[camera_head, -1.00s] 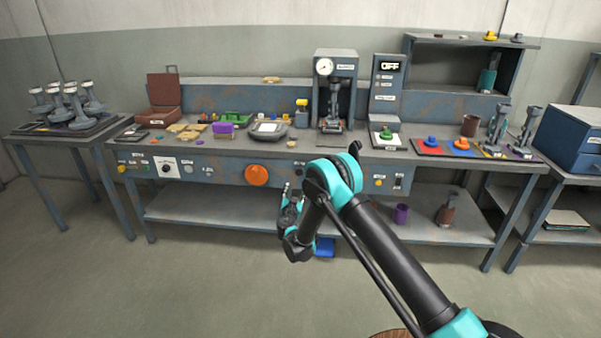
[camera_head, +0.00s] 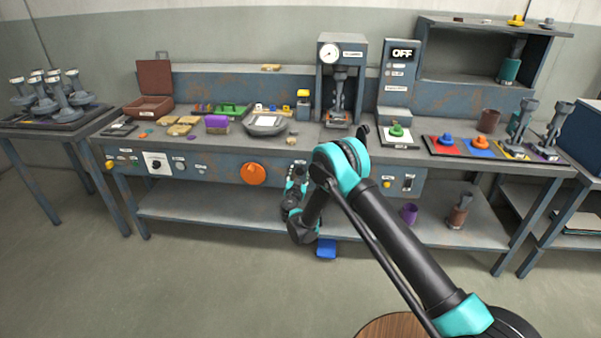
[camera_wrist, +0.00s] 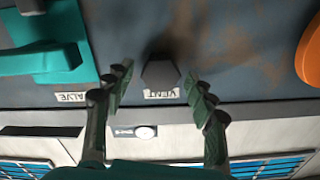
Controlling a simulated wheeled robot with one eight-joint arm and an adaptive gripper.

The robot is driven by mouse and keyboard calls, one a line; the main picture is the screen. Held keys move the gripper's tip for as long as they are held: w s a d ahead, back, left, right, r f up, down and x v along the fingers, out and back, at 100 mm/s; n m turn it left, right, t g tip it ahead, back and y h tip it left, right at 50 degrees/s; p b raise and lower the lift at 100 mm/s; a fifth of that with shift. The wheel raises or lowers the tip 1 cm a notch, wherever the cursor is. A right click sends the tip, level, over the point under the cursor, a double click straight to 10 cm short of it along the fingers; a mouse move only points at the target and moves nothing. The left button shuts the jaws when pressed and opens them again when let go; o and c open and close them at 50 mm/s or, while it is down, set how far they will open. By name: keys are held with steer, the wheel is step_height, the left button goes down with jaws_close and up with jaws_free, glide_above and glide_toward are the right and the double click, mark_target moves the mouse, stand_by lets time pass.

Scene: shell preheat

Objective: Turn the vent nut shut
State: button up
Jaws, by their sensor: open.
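The vent nut (camera_wrist: 160,73) is a dark hexagonal piece on the blue-grey bench front in the wrist view, beside a small upside-down label (camera_wrist: 160,94). My gripper (camera_wrist: 157,82) is open, with one finger on each side of the nut. Gaps show between the nut and both fingers, and how far the fingertips are from the panel is hard to tell. In the head view my gripper (camera_head: 294,195) is at the bench front, right of the orange knob. I cannot make out the nut in that view.
A teal fitting (camera_wrist: 45,50) by a "VALVE" label stands close to the left finger in the wrist view. The orange knob (camera_head: 253,174) shows at the right edge there. The bench top (camera_head: 290,150) holds a press and many small parts. A blue block (camera_head: 326,248) lies below.

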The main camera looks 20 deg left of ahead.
steer(key=c, duration=1.2)
steer(key=shift+o, duration=0.2)
steer(key=shift+n, duration=0.3)
steer(key=n, duration=0.3)
steer(key=shift+a+n, duration=0.1)
steer(key=shift+n, duration=0.2)
steer(key=n, duration=0.9)
steer(key=shift+s+a+f, duration=0.1)
steer(key=shift+n, duration=2.3)
